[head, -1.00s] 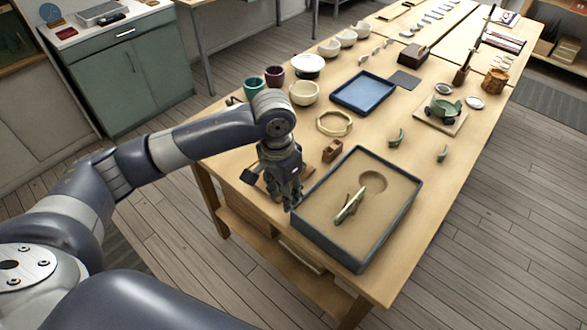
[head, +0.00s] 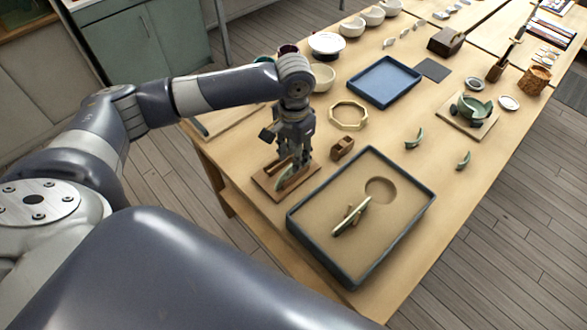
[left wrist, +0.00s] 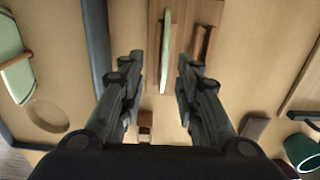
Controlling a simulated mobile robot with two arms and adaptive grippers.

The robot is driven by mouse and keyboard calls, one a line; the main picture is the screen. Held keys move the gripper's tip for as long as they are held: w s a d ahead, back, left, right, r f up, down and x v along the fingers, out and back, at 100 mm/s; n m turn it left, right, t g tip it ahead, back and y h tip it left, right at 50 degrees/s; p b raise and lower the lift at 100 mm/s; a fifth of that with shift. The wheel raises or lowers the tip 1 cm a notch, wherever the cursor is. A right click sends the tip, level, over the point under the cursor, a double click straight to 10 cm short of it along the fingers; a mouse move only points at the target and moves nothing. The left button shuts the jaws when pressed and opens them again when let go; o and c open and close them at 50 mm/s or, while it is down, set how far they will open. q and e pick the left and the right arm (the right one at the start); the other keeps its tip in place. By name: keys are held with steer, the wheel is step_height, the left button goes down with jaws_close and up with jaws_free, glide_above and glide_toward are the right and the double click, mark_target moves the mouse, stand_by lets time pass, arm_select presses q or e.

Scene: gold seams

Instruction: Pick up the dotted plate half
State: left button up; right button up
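A pale green plate half (left wrist: 167,55) stands on edge in a slotted wooden rack (head: 268,182) at the near left of the table. Its lower part shows in the head view (head: 283,183). A second pale green plate half (left wrist: 13,55) stands in the sand of a dark-rimmed tray (head: 410,231), with a wooden piece across it. I cannot make out dots on either half. My left gripper (head: 291,160) points down over the rack. It is open in the left wrist view (left wrist: 160,62), with the racked half between its fingers, apparently untouched. My right gripper is out of view.
A small wooden block tool (head: 342,148) and an octagonal ring (head: 348,115) lie close beyond my gripper. A blue tray (head: 384,81), bowls and green shards (head: 414,139) stand further back. The table between the ring and the shards is clear.

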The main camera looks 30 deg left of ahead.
arm_select(q)
steer(key=f, duration=0.2)
steer(key=f+p, duration=0.1)
steer(key=f, duration=0.2)
steer(key=shift+w+a+f, duration=0.25)
steer(key=shift+w+f, duration=0.05)
steer(key=c, duration=0.6)
jaws_close()
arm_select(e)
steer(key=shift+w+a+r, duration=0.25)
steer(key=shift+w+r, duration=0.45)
